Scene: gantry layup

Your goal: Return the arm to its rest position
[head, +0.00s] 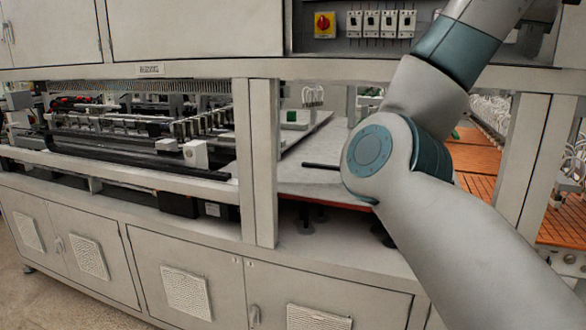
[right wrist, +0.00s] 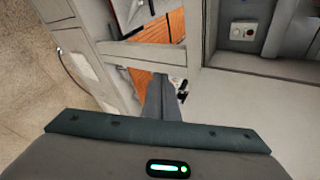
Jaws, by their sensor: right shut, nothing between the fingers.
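My right arm (head: 400,150) crosses the right half of the head view. It is bent at a grey and teal elbow joint, with one link running up out of the top edge and another down to the lower right. My right gripper (right wrist: 162,82) shows in the right wrist view as dark fingers close together, shut and empty. It points toward the machine frame and touches nothing that I can make out. In the head view the gripper cannot be made out. My left gripper is in neither view.
A large grey machine (head: 257,160) with posts and rails stands close in front of me, behind my arm. Inside are a pale flat bed (head: 305,150), orange slatted panels (head: 475,160) and a roller mechanism (head: 130,130). A red and yellow switch (head: 324,25) and breakers sit above. Bare floor (right wrist: 25,80) lies left in the wrist view.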

